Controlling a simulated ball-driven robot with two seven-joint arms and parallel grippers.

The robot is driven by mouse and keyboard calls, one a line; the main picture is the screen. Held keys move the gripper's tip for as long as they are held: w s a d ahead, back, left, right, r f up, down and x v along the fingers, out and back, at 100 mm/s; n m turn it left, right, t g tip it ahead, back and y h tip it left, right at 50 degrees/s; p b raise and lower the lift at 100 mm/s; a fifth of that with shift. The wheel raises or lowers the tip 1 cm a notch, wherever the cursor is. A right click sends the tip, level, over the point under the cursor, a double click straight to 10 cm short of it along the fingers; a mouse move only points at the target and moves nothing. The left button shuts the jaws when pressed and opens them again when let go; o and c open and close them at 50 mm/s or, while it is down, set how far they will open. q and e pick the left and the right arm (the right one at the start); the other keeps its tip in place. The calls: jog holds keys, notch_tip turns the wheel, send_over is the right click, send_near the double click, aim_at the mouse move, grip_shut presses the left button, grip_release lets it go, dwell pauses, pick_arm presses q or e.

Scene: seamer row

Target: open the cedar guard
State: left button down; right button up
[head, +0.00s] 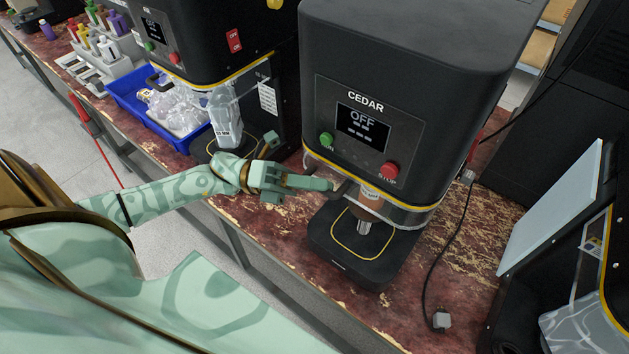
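The CEDAR seamer (395,60) stands on the bench; its screen reads OFF. The clear cedar guard (405,214) shows as a see-through band along the lower front of the machine's head. The metal spindle and the black base plate (340,262) are visible below it. A dark handle (346,189) sits at the guard's front left. My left gripper (330,184) reaches in from the left with its fingertips at this handle. The fingers look close together, but I cannot tell whether they hold the handle. My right gripper is out of view.
A green button (326,139) and a red stop button (389,170) sit on the front. A black cable ends in a loose plug (441,321) on the bench. Another seamer and a blue bin (118,91) stand left; a further machine stands right.

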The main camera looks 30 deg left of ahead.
pick_arm(q)
jog(key=shift+s+d, duration=0.2)
jog(key=s+d+n+t+y+p, duration=0.3)
jog(key=d+t, duration=0.2)
jog(key=d, duration=0.2)
jog(key=s+d+n+t+y+p, duration=0.2)
jog(key=s+d+n+t+p, duration=0.1)
jog(key=d, duration=0.5)
jog(key=shift+s+d+t+y, duration=0.15)
jog(key=shift+s+t+y, duration=0.35)
jog(key=shift+t, duration=0.5)
jog(key=shift+s, duration=0.1)
jog(key=c, duration=1.7)
grip_release()
